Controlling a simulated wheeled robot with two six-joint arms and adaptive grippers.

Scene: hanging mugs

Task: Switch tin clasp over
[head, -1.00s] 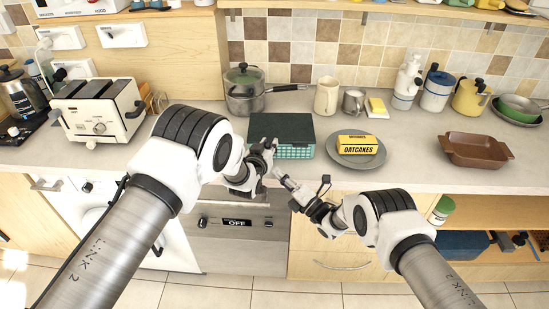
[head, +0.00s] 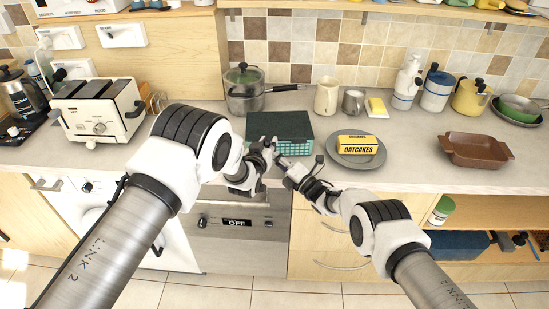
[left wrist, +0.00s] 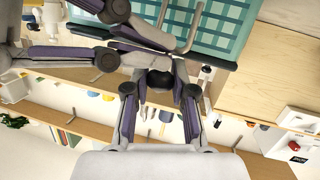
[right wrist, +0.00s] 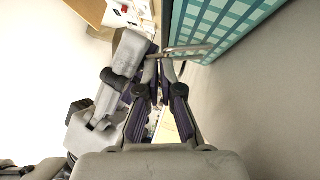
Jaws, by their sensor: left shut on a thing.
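The tin (head: 280,126) is a teal checked box with a dark green lid, near the counter's front edge in the head view. Its checked side shows close up in the left wrist view (left wrist: 228,28) and right wrist view (right wrist: 218,28). A thin grey bar handle (right wrist: 188,49) stands out from that side.
A grey plate (head: 375,160) with a yellow oatcakes box (head: 357,146) is right of the tin. A lidded pot (head: 247,98) stands behind it, and a toaster (head: 98,110) is at the left. A brown dish (head: 475,149) lies further right. The grippers are close together.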

